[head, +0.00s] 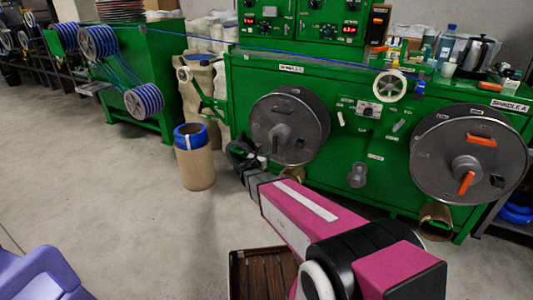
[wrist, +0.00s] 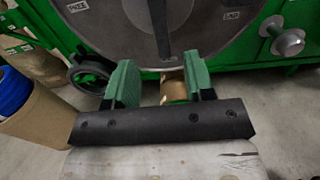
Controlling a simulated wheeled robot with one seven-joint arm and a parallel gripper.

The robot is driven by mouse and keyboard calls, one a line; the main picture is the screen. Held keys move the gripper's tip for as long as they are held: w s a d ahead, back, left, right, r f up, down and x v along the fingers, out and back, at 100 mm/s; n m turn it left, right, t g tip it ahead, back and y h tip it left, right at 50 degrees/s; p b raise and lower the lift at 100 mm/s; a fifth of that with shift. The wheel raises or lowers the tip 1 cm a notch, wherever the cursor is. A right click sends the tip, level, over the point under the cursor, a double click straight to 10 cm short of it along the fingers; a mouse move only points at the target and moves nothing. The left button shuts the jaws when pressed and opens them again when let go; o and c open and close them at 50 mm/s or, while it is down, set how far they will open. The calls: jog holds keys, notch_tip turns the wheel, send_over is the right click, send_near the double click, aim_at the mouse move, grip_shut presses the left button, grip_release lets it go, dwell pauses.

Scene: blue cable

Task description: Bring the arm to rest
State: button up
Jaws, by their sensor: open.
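My gripper (wrist: 157,90) shows in the wrist view with its two green fingers apart and nothing between them. It points toward the lower part of a large grey spindle disc (wrist: 140,35) on the green machine. In the head view my pink arm reaches from the lower right toward the same left-hand spindle disc (head: 289,126). The gripper end (head: 245,160) is dark and small there, low beside the disc, and its fingers are hard to make out. I cannot tell whether it touches the machine.
The green machine (head: 385,195) fills the right side, with a second disc (head: 468,155) on it. A cardboard drum with a blue rim (head: 194,165) stands left of my gripper. A brown slatted crate (head: 260,272) is below my arm. The floor (head: 100,190) at left is open.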

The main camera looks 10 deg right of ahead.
jog(key=s+d+f+m+g+y, duration=0.1)
jog(key=s+d+f+m+g, duration=0.1)
jog(key=s+d+m+g, duration=1.05)
jog(key=s+a+m+g+y, duration=0.1)
jog(key=s+a+m+y, duration=0.2)
jog(key=s+m, duration=0.4)
jog(key=s+a+m+g+y, duration=0.1)
jog(key=s+a+m+y, duration=0.3)
jog(key=s+m+y, duration=0.2)
jog(key=shift+s+a+m+y, duration=0.15)
jog(key=shift+s+m+y, duration=0.15)
jog(key=shift+s+m, duration=1.25)
jog(key=shift+w, duration=0.25)
